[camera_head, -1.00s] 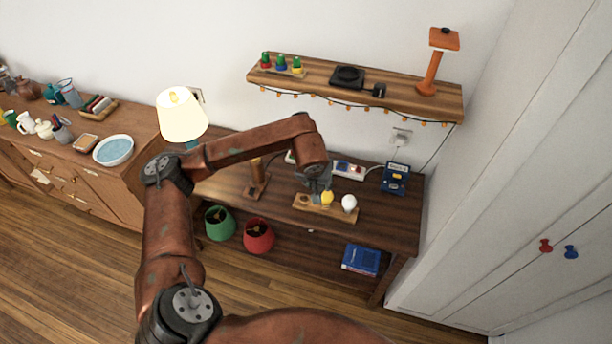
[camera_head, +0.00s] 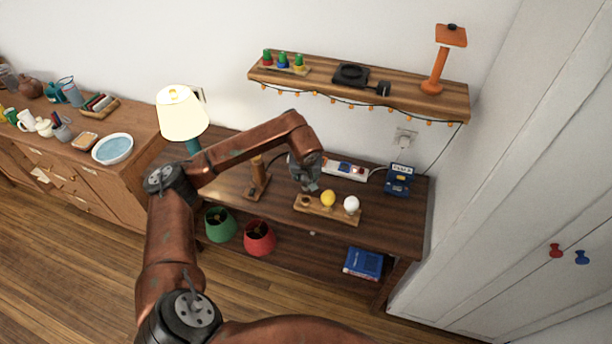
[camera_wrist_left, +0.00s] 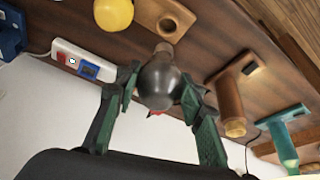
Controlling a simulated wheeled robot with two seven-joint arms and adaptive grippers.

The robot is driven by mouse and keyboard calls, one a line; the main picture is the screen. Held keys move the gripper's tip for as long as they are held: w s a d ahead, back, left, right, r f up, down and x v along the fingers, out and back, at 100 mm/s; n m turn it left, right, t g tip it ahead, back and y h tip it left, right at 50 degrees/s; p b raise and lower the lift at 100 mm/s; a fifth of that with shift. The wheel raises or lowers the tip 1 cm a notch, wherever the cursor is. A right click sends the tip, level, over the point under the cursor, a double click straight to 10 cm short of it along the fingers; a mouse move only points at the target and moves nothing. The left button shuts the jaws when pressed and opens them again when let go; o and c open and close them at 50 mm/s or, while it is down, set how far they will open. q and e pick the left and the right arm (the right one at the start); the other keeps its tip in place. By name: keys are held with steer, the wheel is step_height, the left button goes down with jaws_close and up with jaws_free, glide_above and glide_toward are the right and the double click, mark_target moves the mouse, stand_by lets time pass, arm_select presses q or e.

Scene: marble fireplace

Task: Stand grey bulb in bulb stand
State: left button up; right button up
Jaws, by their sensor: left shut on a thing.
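The grey bulb (camera_wrist_left: 160,84) is dark and round, held between the green fingers of my left gripper (camera_wrist_left: 160,88) in the wrist view. Its narrow cap points away from the gripper, toward the wooden bulb stand (camera_wrist_left: 150,14). An empty round hole (camera_wrist_left: 168,25) in the stand lies close beyond the cap; I see no cap inside it. In the head view my left gripper (camera_head: 311,187) is above the left end of the stand (camera_head: 316,208) and largely hides the bulb. A yellow bulb (camera_head: 328,198) and a white bulb (camera_head: 351,203) stand in the stand. My right gripper is not in view.
The stand is on a dark wooden table (camera_head: 385,222). A wooden lamp post (camera_head: 258,180) stands left of the gripper. A power strip (camera_head: 345,171) and a blue device (camera_head: 399,178) lie behind. A shelf (camera_head: 420,98) hangs above. The table's front is mostly clear.

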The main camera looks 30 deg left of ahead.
mark_target(306, 187)
arm_select(q)
steer(key=shift+f, duration=0.45)
steer(key=shift+f+b, duration=0.7)
steer(key=shift+f, duration=0.15)
steer(key=shift+f+b, duration=0.9)
steer(key=shift+f, duration=0.55)
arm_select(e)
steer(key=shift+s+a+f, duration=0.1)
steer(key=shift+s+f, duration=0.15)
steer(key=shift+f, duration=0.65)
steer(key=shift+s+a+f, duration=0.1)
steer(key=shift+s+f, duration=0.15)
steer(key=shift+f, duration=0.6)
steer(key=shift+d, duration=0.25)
arm_select(q)
steer(key=shift+b, duration=0.3)
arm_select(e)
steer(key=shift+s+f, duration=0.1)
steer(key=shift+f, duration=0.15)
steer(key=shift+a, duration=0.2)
arm_select(q)
steer(key=shift+f+b, duration=0.4)
steer(key=shift+f, duration=0.2)
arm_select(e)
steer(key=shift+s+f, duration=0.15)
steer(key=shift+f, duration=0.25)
